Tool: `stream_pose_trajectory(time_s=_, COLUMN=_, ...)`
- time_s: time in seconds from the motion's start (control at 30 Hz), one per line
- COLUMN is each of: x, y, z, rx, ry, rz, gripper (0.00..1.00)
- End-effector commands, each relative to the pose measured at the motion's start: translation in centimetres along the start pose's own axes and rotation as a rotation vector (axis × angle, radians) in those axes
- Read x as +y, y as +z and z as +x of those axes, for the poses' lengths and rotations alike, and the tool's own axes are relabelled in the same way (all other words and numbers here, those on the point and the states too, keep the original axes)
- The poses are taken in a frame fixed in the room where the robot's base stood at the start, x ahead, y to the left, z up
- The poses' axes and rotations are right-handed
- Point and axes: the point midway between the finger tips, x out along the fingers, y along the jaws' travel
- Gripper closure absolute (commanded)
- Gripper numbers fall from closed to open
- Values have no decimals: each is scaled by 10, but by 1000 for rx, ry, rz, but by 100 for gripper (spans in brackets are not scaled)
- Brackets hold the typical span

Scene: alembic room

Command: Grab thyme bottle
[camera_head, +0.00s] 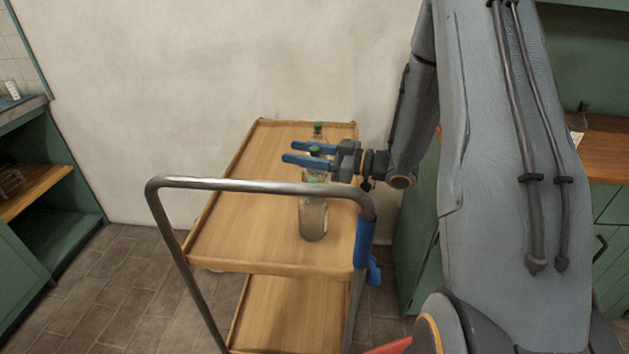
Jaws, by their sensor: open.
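Several clear bottles with green caps stand in a row on the top shelf of a wooden trolley (240,215). The front bottle (313,218) stands upright behind the metal handle, which crosses in front of its upper part. The middle bottle (315,151) is mostly hidden by my gripper. The back bottle (318,129) shows only its top. I cannot read any label, so I cannot tell which is thyme. My gripper (288,152) is open, with blue fingers pointing left. The middle bottle's cap appears between the fingers; I cannot tell whether they touch it.
The trolley's curved metal handle (250,186) rises at the near side, below my gripper in the picture. The left part of the top shelf is clear. A plain wall (230,70) stands behind. Green cabinets stand left (70,230) and right (415,240).

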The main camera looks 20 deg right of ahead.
Motion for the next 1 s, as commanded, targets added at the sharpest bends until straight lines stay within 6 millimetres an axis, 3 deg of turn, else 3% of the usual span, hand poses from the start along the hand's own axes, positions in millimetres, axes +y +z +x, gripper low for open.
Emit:
stream_pose_trajectory(time_s=0.07, x=0, y=0, z=0, rx=0, ry=0, rz=0, gripper=63)
stream_pose_trajectory(time_s=0.3, x=0, y=0, z=0, rx=0, ry=0, rz=0, gripper=100)
stream_pose_trajectory(time_s=1.0, x=0, y=0, z=0, rx=0, ry=-1, rz=1, gripper=100)
